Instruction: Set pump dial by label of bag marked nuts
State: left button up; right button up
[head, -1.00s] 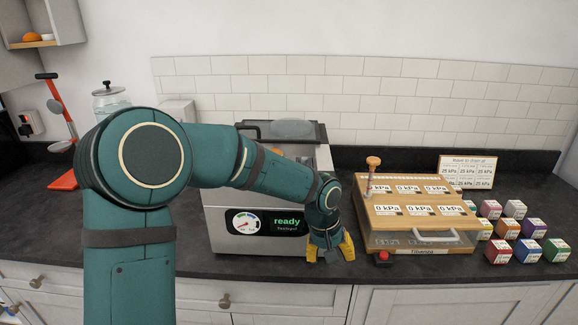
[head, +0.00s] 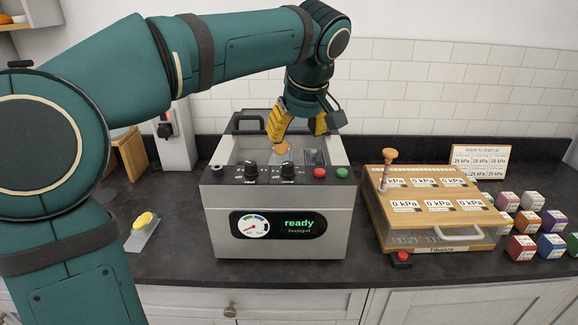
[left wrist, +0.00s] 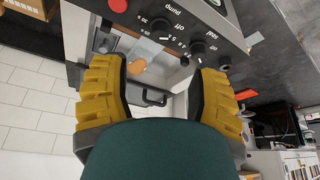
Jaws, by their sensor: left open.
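The pump dial (head: 288,170) is a black knob, the right one of two on the machine's top panel; it also shows in the left wrist view (left wrist: 161,30), marked "pump". The vacuum machine (head: 277,222) has its display reading "ready". A clear bag with an orange-brown content (head: 283,148) lies in the machine's chamber and shows in the left wrist view (left wrist: 150,48); I cannot read any label on it. My left gripper (head: 298,133) is open and empty, above the chamber just behind the dial, fingers pointing down. My right gripper is not in view.
A seal dial (head: 251,171) sits left of the pump dial, and red (head: 320,173) and green (head: 342,173) buttons sit right.

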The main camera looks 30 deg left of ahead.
aim_at(288, 164)
pick_arm(q)
jog(key=b+x, duration=0.2)
jog(key=x, duration=0.9)
grip_shut()
